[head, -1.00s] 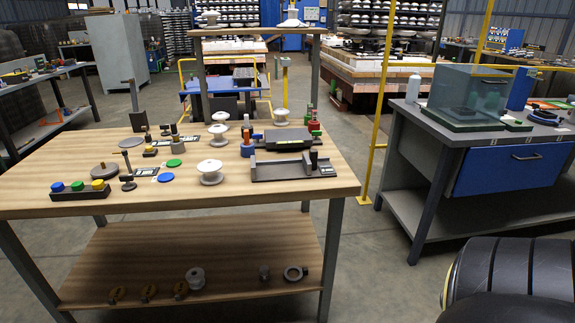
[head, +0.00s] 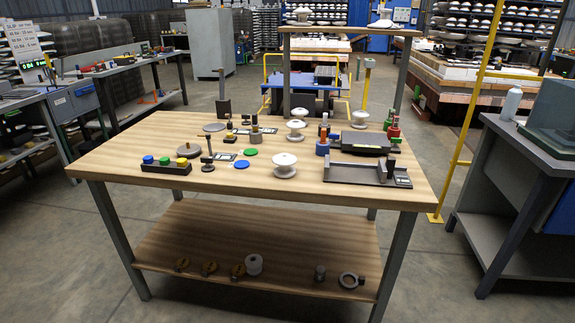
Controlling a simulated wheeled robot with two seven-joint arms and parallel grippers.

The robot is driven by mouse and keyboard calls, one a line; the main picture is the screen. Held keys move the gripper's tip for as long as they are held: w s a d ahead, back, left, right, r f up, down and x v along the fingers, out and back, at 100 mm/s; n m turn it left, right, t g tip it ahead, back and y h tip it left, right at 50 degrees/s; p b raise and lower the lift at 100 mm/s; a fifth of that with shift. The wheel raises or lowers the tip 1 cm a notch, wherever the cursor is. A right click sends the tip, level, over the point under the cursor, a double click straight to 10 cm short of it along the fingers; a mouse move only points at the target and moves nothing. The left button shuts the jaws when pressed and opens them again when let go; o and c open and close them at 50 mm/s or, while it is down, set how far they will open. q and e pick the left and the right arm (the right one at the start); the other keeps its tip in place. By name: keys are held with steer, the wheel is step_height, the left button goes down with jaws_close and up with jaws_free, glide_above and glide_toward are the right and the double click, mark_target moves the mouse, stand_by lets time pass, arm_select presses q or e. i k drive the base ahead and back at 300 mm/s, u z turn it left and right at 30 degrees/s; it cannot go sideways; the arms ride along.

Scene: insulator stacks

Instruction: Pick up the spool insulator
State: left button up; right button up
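A white spool-shaped insulator (head: 284,166) with wide flanges stands upright near the front middle of the wooden workbench (head: 130,160). Another white piece (head: 296,128) of similar shape stands behind it, partly stacked or overlapping with one more in the picture. A further white flanged piece (head: 360,119) stands farther back to the right. I cannot tell from the shapes alone which one the task names. Neither of my grippers is in view.
A dark metal fixture (head: 365,172) lies at the right. Blue (head: 242,164) and green discs lie between. A yellow post (head: 470,130) and grey side bench stand right. Floor in front is open.

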mark_target(284, 162)
steer(key=u, duration=0.4)
steer(key=i, duration=1.25)
steer(key=z, duration=0.7)
